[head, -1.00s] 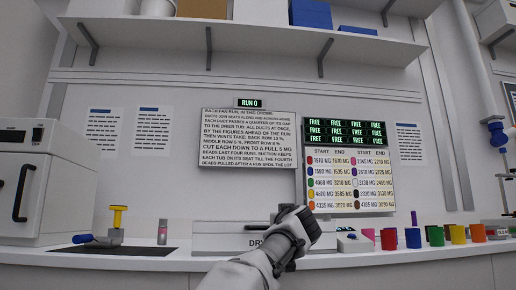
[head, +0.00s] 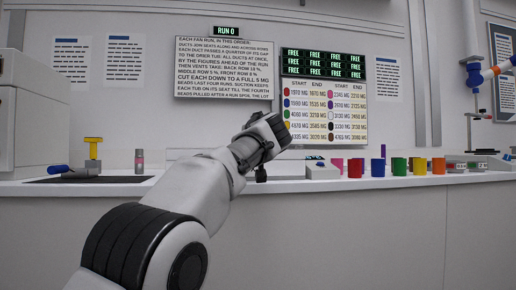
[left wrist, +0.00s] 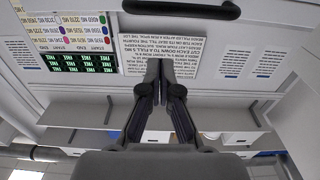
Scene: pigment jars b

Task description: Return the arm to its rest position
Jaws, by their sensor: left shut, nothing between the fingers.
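My left arm comes in from the lower left of the head view and reaches up across the counter's front edge. Its gripper (head: 264,138) is in front of the wall, just below the printed notice (head: 224,70). In the left wrist view its two dark fingers (left wrist: 166,76) are together with nothing between them. Beyond them the notice (left wrist: 178,32) shows upside down. My right gripper is in neither view.
Several coloured tubs, among them a red one (head: 354,168) and a blue one (head: 378,167), stand on the counter right of the arm. A yellow-topped device (head: 93,153) stands at left. A dark handle (left wrist: 180,10) crosses the top of the wrist view.

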